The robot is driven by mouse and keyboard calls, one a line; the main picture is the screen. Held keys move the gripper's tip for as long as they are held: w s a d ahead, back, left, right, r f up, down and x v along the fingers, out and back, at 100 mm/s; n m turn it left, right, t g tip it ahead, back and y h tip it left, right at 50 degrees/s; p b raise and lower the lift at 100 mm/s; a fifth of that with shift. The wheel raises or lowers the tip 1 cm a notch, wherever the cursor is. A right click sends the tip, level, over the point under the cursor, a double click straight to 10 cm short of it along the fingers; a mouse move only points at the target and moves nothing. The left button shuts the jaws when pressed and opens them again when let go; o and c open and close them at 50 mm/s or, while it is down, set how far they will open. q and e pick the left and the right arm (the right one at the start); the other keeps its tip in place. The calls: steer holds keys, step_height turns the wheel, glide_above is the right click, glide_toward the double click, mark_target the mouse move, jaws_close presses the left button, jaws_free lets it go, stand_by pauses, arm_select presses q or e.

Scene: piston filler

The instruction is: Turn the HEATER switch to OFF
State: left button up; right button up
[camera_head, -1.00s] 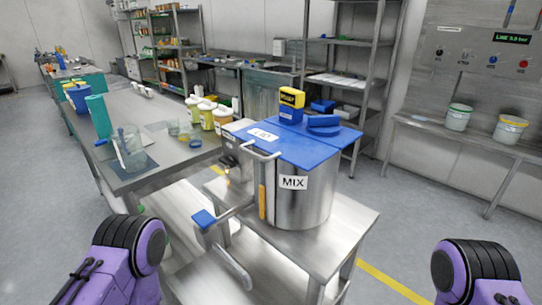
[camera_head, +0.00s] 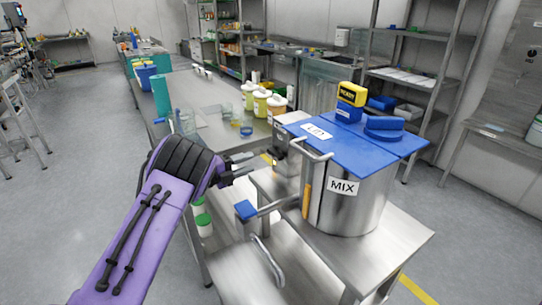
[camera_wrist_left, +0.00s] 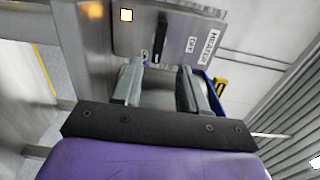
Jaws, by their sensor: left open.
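The HEATER panel (camera_wrist_left: 180,25) is a grey metal plate at the top of the left wrist view. It carries a HEATER label (camera_wrist_left: 210,42), an OFF label (camera_wrist_left: 191,44) and a dark elongated switch handle (camera_wrist_left: 160,38). In the head view, my left gripper (camera_head: 246,166) is left of the MIX hopper (camera_head: 345,205). The switch cannot be made out there.
A bench (camera_head: 205,90) with tubs lies behind.

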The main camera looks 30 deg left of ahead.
mark_target(272, 155)
arm_select(q)
steer(key=p+x, duration=0.1)
steer(key=x, duration=0.9)
jaws_close()
